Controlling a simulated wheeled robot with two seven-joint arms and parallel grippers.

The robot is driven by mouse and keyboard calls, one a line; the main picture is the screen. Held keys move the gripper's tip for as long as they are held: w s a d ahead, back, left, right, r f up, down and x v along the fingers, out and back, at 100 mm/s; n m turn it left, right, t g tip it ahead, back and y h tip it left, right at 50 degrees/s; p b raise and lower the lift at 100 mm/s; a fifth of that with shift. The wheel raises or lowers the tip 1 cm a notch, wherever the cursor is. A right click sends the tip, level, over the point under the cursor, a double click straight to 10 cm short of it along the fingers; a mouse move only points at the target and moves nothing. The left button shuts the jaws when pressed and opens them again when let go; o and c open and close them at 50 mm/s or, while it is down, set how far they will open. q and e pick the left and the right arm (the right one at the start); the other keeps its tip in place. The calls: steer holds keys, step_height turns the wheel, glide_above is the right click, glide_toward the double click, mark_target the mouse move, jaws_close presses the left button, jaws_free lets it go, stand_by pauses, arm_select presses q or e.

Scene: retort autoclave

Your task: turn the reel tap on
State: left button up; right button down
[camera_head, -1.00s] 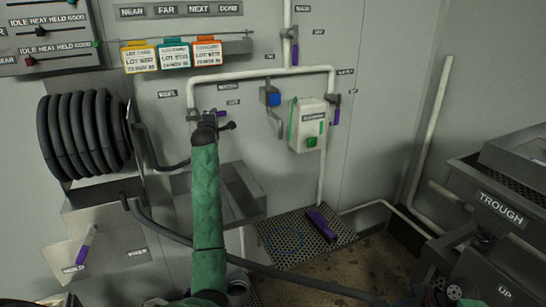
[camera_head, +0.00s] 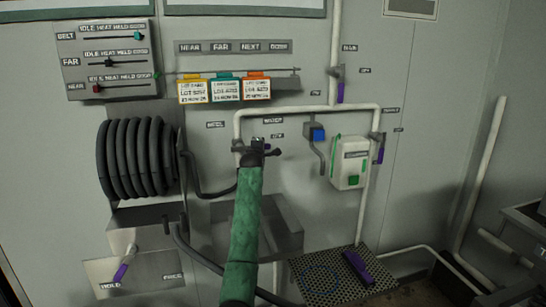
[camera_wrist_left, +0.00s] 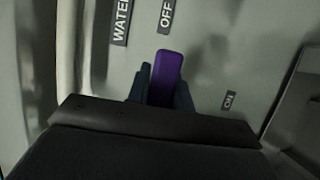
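The reel tap's purple handle (camera_wrist_left: 166,78) shows in the left wrist view, its tip just below the OFF label (camera_wrist_left: 166,15). The ON label (camera_wrist_left: 229,101) is to the lower right. My left gripper (camera_wrist_left: 163,92) has a dark finger against each side of the handle and looks shut on it. In the head view my left gripper (camera_head: 257,148) is at the left down-pipe, beside the hose reel, and mostly hides the tap. My right gripper is not in view.
The black hose reel (camera_head: 140,158) hangs left of my arm, its hose running low in front. A blue-handled valve (camera_head: 318,134) and a white box (camera_head: 350,163) are to the right. A perforated shelf (camera_head: 325,280) holds a purple object (camera_head: 357,267).

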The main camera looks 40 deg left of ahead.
arm_select(q)
jaws_close()
steer(key=shift+f, duration=0.1)
steer(key=s+a+f+m+g+y, duration=0.1)
steer(key=s+a+f+m+g, duration=0.4)
steer(key=m, duration=0.8)
steer(key=shift+s+a+f+g, duration=0.15)
steer(key=shift+s+f+g, duration=1.05)
steer(key=shift+f, duration=0.7)
steer(key=shift+m, duration=0.3)
steer(key=o, duration=0.7)
jaws_free()
